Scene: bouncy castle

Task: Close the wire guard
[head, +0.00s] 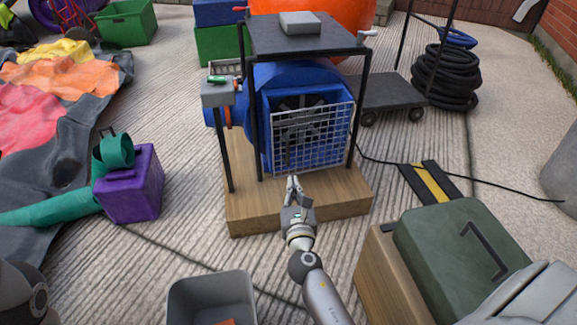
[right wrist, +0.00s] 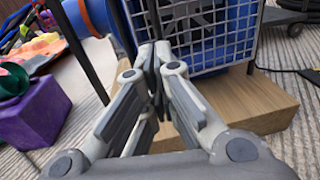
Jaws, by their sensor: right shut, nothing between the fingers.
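The wire guard (head: 318,151) is a pale wire grid at the front of the blue blower (head: 285,78), with the dark fan (head: 300,108) behind it. The guard stands upright and reaches down near the wooden base (head: 245,208). I cannot tell how far it is from the blower's front. It also shows in the right wrist view (right wrist: 217,35), just beyond the fingers. My right gripper (head: 292,181) is shut and empty, low in front of the guard's lower edge. The wrist view shows its fingertips (right wrist: 153,55) together at the guard's left side; contact is unclear. My left gripper is out of view.
A black frame with a table top (head: 345,42) stands around the blower, its thin legs beside the guard. A grey control box (head: 217,92) is at its left. A purple block (head: 130,188), a grey bin (head: 205,285) and a green case (head: 440,250) stand nearby.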

